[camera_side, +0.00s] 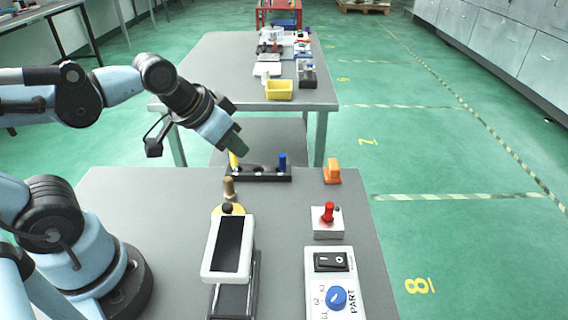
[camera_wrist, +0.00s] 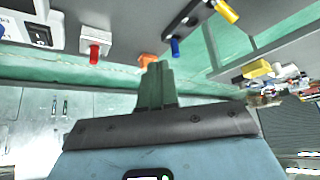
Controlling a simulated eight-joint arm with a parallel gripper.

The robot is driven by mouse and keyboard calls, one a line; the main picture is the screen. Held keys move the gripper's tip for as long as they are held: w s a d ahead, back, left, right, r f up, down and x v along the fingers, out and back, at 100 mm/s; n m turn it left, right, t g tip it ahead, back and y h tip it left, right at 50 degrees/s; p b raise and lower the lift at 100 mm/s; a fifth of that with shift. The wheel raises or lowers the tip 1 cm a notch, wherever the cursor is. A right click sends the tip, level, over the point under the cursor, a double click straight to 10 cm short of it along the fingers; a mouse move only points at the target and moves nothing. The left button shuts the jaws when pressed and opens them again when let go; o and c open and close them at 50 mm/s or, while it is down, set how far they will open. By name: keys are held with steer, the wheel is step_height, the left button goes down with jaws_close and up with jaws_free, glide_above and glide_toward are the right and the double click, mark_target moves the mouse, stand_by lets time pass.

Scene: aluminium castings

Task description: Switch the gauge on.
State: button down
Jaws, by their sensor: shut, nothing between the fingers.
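A white control panel (camera_side: 336,290) lies at the front right of the grey table. It carries a black rocker switch (camera_side: 331,262) marked with an O and a blue knob (camera_side: 336,298) beside the word PART. The panel also shows at the top left of the wrist view (camera_wrist: 22,30). A white device with a dark, blank screen (camera_side: 229,247) stands left of the panel on a dark stand. Which of these is the gauge is not labelled. My gripper (camera_side: 241,149) is shut and empty, in the air near the table's back edge, well away from the panel; its green fingers show together in the wrist view (camera_wrist: 157,75).
A white box with a red lever (camera_side: 328,215) stands behind the panel. An orange block (camera_side: 332,172) and a black rack (camera_side: 262,173) with blue and yellow pieces stand at the back edge. A brass-coloured post (camera_side: 229,188) is behind the screen. A second table (camera_side: 210,62) stands beyond.

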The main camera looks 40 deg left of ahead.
steer(key=a, duration=0.1)
step_height(320, 180, up, 3)
steer(key=m+g+y, duration=0.2)
steer(key=m+g, duration=0.6)
glide_above(322, 258)
steer(key=w+d, duration=0.2)
steer(key=f, duration=0.4)
steer(key=s+a+f, duration=0.1)
steer(key=f, duration=0.8)
steer(key=shift+s+a+f, duration=0.2)
steer(key=shift+s+a, duration=0.05)
steer(key=shift+a, duration=0.05)
steer(key=shift+s+a+f+t+h, duration=0.15)
steer(key=shift+f+t+h, duration=0.2)
steer(key=shift+t+h, duration=0.2)
steer(key=shift+s+a+f+t+h, duration=0.15)
steer(key=shift+f+t+h, duration=0.15)
steer(key=shift+t+h, duration=0.2)
